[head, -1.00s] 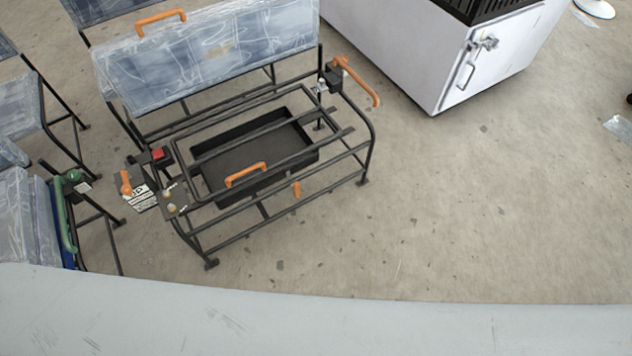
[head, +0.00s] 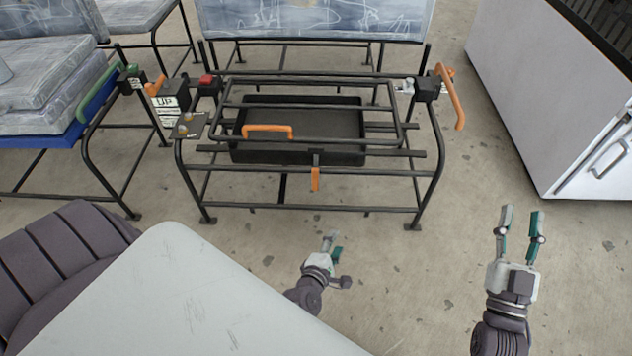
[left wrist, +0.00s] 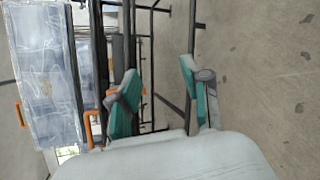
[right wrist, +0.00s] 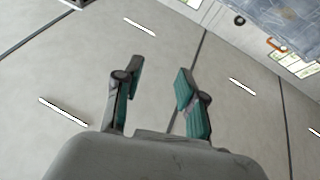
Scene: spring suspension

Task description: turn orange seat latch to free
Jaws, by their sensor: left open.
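The black seat frame (head: 262,205) stands ahead of me in the head view. Several orange parts are on it: a small tab (head: 315,179) on the front rail, a handle (head: 268,129) over the black tray, a long lever (head: 452,97) at the right end and a small lever (head: 155,86) at the left end. I cannot tell which is the latch. My left gripper (head: 333,246) is open and empty, below and in front of the tab; its fingers also show in the left wrist view (left wrist: 163,88). My right gripper (head: 521,222) is open and empty, right of the frame.
A covered seat back (head: 312,20) rises behind the frame. A white cabinet (head: 550,100) stands at right. A blue seat with a green handle (head: 97,92) is at left. A black box with a red button (head: 207,82) sits on the frame. Floor between frame and grippers is clear.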

